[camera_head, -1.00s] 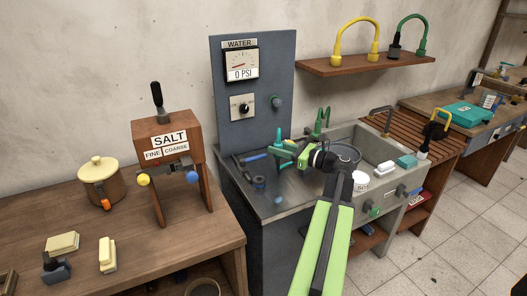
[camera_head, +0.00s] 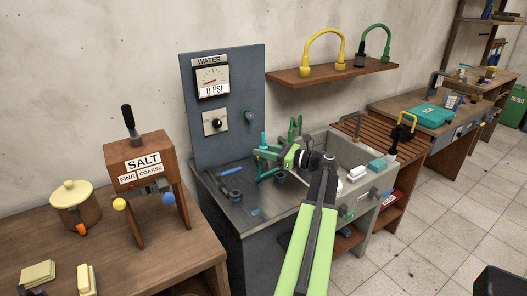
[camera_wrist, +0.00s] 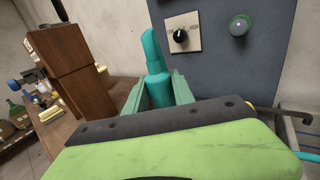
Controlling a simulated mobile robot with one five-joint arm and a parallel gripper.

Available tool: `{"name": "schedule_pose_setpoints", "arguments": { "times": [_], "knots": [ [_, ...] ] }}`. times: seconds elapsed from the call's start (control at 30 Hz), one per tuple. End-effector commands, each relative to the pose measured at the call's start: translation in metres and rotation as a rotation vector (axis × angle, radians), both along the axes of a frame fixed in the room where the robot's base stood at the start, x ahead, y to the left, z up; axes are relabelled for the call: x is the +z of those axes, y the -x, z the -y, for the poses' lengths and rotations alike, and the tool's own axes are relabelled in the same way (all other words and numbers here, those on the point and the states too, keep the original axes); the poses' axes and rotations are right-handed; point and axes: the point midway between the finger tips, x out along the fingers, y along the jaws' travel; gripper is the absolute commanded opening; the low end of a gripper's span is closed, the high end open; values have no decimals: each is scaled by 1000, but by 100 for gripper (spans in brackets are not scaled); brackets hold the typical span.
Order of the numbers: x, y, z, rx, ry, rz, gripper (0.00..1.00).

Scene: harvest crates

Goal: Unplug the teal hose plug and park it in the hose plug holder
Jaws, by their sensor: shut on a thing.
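The teal hose plug (camera_wrist: 155,72) stands nearly upright between my two fingers in the wrist view, its narrow end up. In the head view the teal plug (camera_head: 263,139) shows small at my gripper (camera_head: 270,155), above the metal counter. My gripper (camera_wrist: 160,92) is shut on it. The plug is apart from the grey panel (camera_head: 222,110). A round green-rimmed port (camera_head: 249,115) on the panel is empty; it also shows in the wrist view (camera_wrist: 239,25).
The panel carries a gauge reading 0 PSI (camera_head: 211,80) and a black knob (camera_head: 215,123). Blue tubing (camera_head: 230,171) lies on the counter at left. The sink (camera_head: 340,150) is to the right. A wooden salt dispenser (camera_head: 150,160) stands at left.

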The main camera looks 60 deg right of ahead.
Motion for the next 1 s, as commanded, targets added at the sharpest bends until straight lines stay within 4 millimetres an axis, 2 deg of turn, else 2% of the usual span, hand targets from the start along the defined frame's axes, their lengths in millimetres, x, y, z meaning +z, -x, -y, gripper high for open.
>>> {"name": "schedule_pose_setpoints", "arguments": {
  "times": [0.8, 1.0],
  "knots": [
    [41, 0, 0, 0, 0, 0, 0],
    [45, 0, 0, 0, 0, 0, 0]
  ]
}}
